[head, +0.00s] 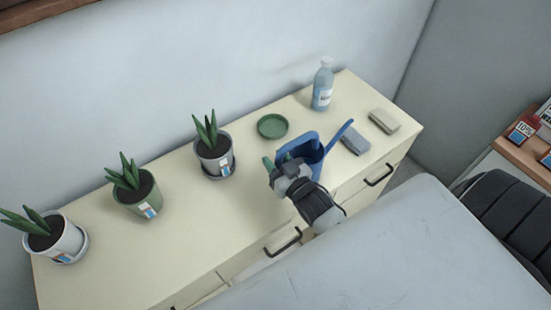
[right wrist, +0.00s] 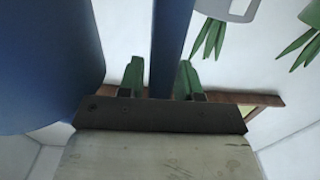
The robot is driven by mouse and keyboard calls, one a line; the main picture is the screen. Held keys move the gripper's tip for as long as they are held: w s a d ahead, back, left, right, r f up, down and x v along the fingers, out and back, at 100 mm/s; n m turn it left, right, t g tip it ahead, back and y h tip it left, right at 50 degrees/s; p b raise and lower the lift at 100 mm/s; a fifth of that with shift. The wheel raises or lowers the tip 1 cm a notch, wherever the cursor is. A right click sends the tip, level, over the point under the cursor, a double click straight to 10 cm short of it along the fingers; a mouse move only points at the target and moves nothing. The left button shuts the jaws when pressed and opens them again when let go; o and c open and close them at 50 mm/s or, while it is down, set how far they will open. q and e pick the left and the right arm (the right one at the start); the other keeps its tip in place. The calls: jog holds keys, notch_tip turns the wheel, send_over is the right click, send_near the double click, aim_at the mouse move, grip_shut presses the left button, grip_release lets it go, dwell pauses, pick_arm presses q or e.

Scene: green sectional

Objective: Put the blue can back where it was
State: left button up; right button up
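The blue can (head: 313,157) is a watering can with a long spout, at the front of the cream dresser, right of the middle. The head view does not make clear whether it rests on the top or is held just above it. My right gripper (head: 277,163) is at the can's left side. In the right wrist view the can's blue handle (right wrist: 172,45) runs between my green fingertips (right wrist: 161,75), which appear closed on it. The can's body (right wrist: 45,60) fills the left of that view. My left gripper is not in view.
On the dresser (head: 120,260) stand three potted plants (head: 214,155), an empty green saucer (head: 272,126), a bottle (head: 322,85), a grey-blue block (head: 355,140) and a beige block (head: 384,121). The front left of the top is bare. A dark chair (head: 510,210) is at right.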

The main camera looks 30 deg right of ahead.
jog(key=shift+o, duration=0.9)
jog(key=shift+r, duration=0.2)
jog(key=s+b, duration=0.2)
jog(key=s, duration=1)
jog(key=shift+d, duration=0.45)
jog(key=shift+w, duration=0.1)
